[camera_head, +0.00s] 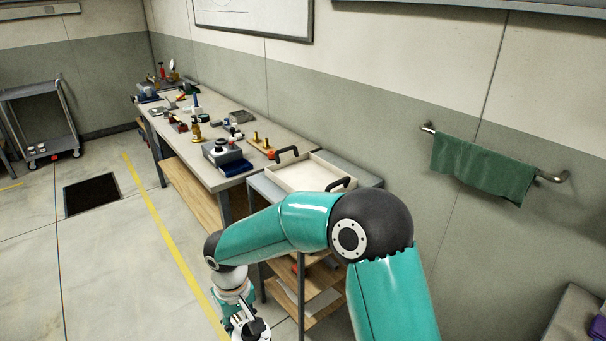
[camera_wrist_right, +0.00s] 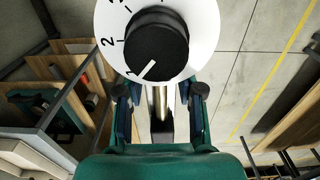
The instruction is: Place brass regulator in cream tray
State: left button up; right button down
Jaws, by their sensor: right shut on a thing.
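My right gripper (camera_head: 247,325) hangs low at the bottom of the head view, in front of the cart and well below the tray. In the right wrist view the gripper (camera_wrist_right: 160,98) is shut on the regulator (camera_wrist_right: 158,42). This has a round white dial with numbers and a black knob on top, and a metallic stem between the fingers. Its lower part is hidden. The cream tray (camera_head: 305,176) is a shallow tray with two black handles, on top of a grey cart; it looks empty, and my right arm hides its near edge. My left gripper is out of view.
A long workbench (camera_head: 232,105) runs along the wall, with several tools and a brass fitting (camera_head: 196,132) on it. The grey cart (camera_head: 362,170) has lower shelves close to my right gripper. A green towel (camera_head: 482,168) hangs from a wall rail.

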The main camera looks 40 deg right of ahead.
aim_at(314, 183)
jog(key=z, duration=0.35)
jog(key=i, duration=1)
jog(key=z, duration=0.7)
jog(key=k, duration=0.7)
jog(key=z, duration=0.05)
